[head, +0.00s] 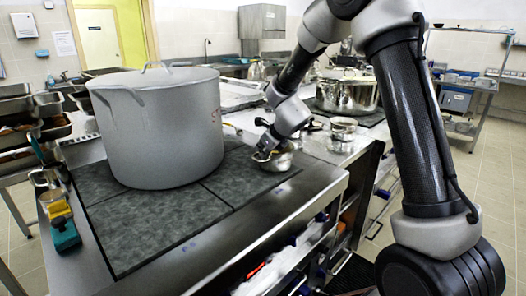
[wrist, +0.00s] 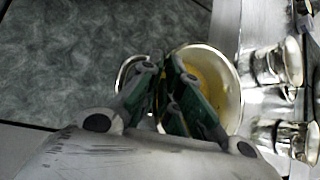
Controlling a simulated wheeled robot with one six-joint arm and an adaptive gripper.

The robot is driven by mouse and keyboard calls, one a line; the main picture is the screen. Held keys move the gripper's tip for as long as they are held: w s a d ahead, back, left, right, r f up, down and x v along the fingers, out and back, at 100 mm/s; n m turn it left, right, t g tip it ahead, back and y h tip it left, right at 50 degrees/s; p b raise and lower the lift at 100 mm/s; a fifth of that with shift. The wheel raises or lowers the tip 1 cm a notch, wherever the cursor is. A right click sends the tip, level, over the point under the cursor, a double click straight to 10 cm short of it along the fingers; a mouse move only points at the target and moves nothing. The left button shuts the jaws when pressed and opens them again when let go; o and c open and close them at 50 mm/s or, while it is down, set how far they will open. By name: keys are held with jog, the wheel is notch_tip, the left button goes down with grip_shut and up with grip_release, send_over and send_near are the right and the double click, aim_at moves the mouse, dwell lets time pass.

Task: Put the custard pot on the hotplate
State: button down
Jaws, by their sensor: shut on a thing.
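The custard pot (head: 281,162) is a small shiny metal pot. Its yellow custard (wrist: 207,72) shows inside the round rim in the wrist view. My gripper (head: 264,155) is shut on the pot's wall at its left side; the fingers (wrist: 172,80) cover part of it in the wrist view. The hotplate (head: 165,228) is a dark mottled surface on the steel counter, and it fills the left of the wrist view (wrist: 95,55). The pot is at the hotplate's far right end. I cannot tell whether its base touches the surface.
A big grey stockpot (head: 165,130) covers much of the hotplate's back left. Small metal pots (head: 342,128) stand on the counter to the right, before a wide shiny pan (head: 346,95). The hotplate's front part is clear. Yellow and green items (head: 62,225) are at the left edge.

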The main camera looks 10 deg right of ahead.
jog(key=shift+f, duration=0.2)
jog(key=c, duration=1.6)
grip_release()
jog(key=shift+f, duration=0.1)
jog(key=shift+s+r, duration=0.1)
jog(key=shift+r, duration=0.2)
jog(key=v, duration=1.2)
jog(key=shift+d+f, duration=0.1)
jog(key=s+d+r+n+g+h, duration=0.1)
jog(key=s+d+r+n, duration=0.1)
jog(key=s+d+n, duration=0.3)
jog(key=s+d+r+n+g+h, duration=0.1)
jog(key=s+d+n, duration=0.4)
jog(key=s+n, duration=0.8)
jog(key=s+d+r+n+g+h, duration=0.1)
jog(key=s+d+r+n+g, duration=0.1)
jog(key=s+d+n, duration=0.4)
jog(key=shift+s+r+n, duration=0.3)
jog(key=shift+s+n, duration=0.4)
jog(key=shift+s, duration=0.9)
jog(key=shift+s+r+n, duration=0.25)
jog(key=shift+s+n, duration=0.45)
jog(key=shift+s, duration=0.85)
jog(key=shift+s+r+n, duration=0.3)
jog(key=shift+s+n, duration=0.4)
jog(key=shift+s, duration=0.9)
